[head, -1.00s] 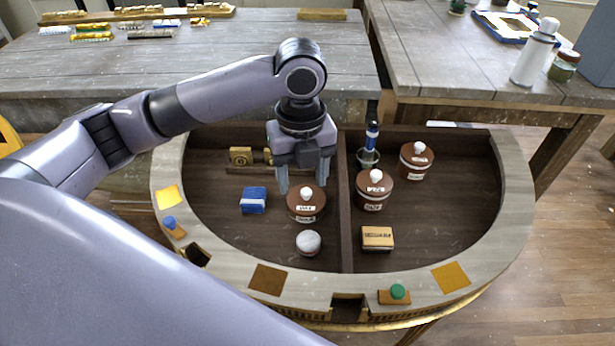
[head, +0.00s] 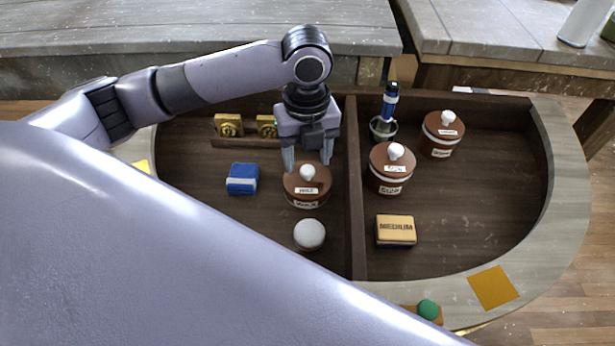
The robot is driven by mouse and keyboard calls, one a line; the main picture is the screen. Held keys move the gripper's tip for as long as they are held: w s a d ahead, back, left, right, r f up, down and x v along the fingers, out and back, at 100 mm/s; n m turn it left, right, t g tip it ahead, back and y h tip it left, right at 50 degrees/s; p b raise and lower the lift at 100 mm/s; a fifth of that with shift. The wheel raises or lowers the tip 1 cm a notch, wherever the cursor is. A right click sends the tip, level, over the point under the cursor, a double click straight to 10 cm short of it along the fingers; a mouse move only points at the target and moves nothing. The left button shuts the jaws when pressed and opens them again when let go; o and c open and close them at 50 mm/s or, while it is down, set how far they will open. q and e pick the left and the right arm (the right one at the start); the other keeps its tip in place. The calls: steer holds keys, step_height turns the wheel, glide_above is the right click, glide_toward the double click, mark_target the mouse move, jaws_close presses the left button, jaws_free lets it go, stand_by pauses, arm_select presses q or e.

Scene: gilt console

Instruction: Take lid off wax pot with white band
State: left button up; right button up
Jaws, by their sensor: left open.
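The wax pot (head: 306,203) is a round brown pot in the left compartment, with a white label reading WAX and a pale band under its lid. Its brown lid (head: 292,184) is on and has a white knob (head: 307,172) and a small label. My left gripper (head: 308,162) is open and points down just above and behind the lid, with a finger to each side of the knob in the picture. I cannot tell how high the fingertips are above the lid. My right gripper is not in view.
A divider (head: 354,200) runs right of the wax pot. Beyond it stand two similar lidded pots (head: 390,182) (head: 440,146), a blue-handled tool in a cup (head: 383,130) and a MEDIUM block (head: 396,230). Near the wax pot are a white-topped jar (head: 309,234) and a blue block (head: 242,179).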

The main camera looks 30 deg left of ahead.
mark_target(307, 175)
arm_select(q)
steer(key=shift+f, duration=1.45)
jaws_close()
steer(key=shift+r, duration=0.15)
